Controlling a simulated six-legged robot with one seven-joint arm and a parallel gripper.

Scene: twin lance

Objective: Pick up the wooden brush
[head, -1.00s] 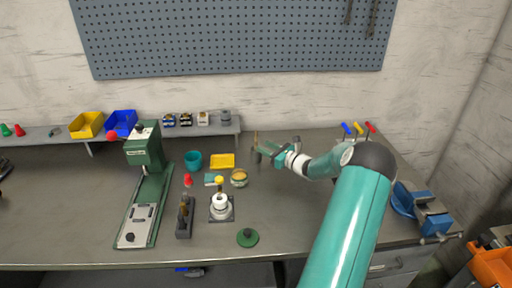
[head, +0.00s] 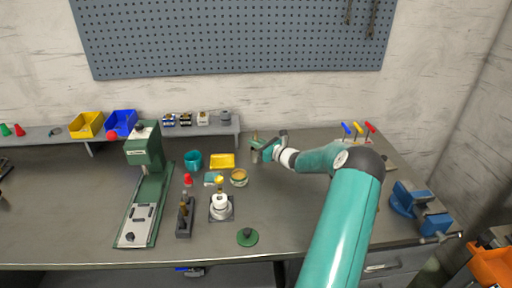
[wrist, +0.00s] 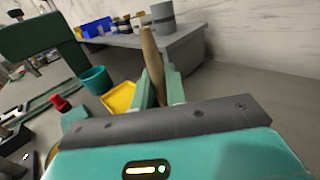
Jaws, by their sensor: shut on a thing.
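The wooden brush (wrist: 152,62) shows in the wrist view as a tan, tapered wooden handle standing up between my fingers. My gripper (wrist: 161,86) is shut on it. In the head view my gripper (head: 260,149) is over the back of the bench, to the right of the yellow tray. The brush is only a thin, small shape there. The brush's lower end is hidden behind my gripper body in the wrist view. I cannot tell how far the brush is above the bench.
A teal cup (head: 193,160), a yellow tray (head: 222,161) and a round tin (head: 239,178) stand left of my gripper. A grey shelf (head: 228,126) is behind them. A green press (head: 146,160) stands further left. The bench front right of the green disc (head: 247,237) is clear.

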